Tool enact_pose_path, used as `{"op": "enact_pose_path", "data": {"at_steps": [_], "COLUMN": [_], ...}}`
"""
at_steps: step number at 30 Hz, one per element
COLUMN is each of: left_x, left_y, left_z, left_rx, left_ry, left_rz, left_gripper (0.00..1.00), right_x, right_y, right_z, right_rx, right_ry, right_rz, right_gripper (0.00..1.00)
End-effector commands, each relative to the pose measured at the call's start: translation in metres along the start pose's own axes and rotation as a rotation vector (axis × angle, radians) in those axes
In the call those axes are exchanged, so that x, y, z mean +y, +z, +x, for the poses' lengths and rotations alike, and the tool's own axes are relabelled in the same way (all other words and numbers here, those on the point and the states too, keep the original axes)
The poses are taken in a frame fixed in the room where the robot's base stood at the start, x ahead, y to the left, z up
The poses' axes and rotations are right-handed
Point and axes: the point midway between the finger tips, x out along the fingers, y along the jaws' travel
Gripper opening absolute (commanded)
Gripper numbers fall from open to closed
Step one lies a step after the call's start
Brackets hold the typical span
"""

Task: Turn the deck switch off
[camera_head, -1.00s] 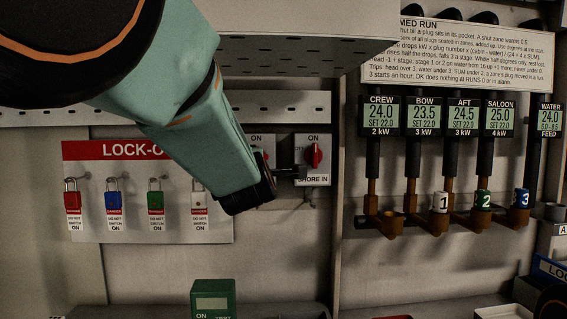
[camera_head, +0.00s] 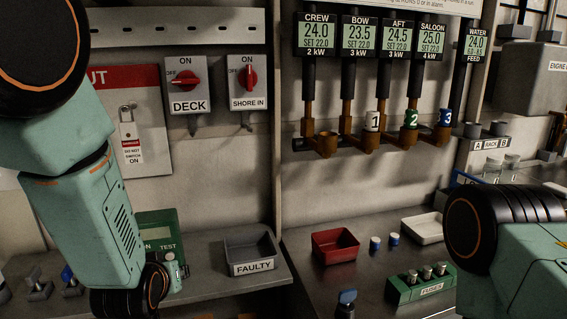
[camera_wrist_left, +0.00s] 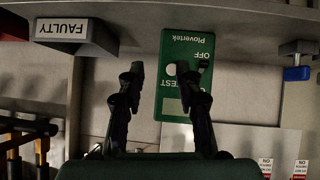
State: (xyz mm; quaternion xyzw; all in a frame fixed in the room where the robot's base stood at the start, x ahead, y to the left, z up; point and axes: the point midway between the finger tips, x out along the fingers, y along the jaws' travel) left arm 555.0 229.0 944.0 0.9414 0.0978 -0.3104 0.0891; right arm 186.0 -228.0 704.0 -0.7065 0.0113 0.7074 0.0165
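The deck switch (camera_head: 188,86) is a grey plate on the wall in the head view, marked ON at the top and OFF at the upper left. Its red handle (camera_head: 186,85) lies roughly level, turned towards the OFF side. Nothing touches it. My left arm hangs at the left, below and beside the switch. In the left wrist view my left gripper (camera_wrist_left: 157,72) is open and empty, its two fingers apart in front of a green tester (camera_wrist_left: 184,75). My right gripper is not in view; only part of my right arm shows at the right.
The SHORE IN switch (camera_head: 248,82) sits just right of the deck switch, its red handle upright. A lock-out board (camera_head: 150,150) with a white padlock tag hangs at left. Below are a grey FAULTY bin (camera_head: 250,250) and a red tray (camera_head: 336,246). Pipes and displays fill the right wall.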

Motion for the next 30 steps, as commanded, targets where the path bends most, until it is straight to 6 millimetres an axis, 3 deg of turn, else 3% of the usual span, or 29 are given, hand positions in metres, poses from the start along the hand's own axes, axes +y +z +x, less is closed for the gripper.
{"op": "enact_pose_path", "data": {"at_steps": [1,8,12,18,21,24,30], "left_x": [-0.010,-0.046,-0.068,-0.097,-0.107,-0.113,-0.114], "left_y": [0.036,0.181,0.264,0.361,0.391,0.405,0.410], "left_z": [0.001,-0.021,-0.053,-0.110,-0.127,-0.136,-0.140], "left_rx": [-0.070,-0.370,-0.559,-0.807,-0.882,-0.919,-0.932], "left_ry": [-0.005,0.017,0.037,0.028,0.012,0.004,0.001], "left_rz": [0.047,0.225,0.274,0.256,0.240,0.235,0.236], "left_gripper": [0.35,0.35,0.35,0.35,0.35,0.35,0.35], "right_x": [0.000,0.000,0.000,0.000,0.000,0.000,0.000], "right_y": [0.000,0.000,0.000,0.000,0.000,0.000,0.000], "right_z": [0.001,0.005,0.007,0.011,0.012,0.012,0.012], "right_rx": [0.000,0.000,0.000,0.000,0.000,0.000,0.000], "right_ry": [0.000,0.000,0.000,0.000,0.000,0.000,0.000], "right_rz": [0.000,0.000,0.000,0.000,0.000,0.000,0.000], "right_gripper": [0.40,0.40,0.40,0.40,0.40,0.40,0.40]}}
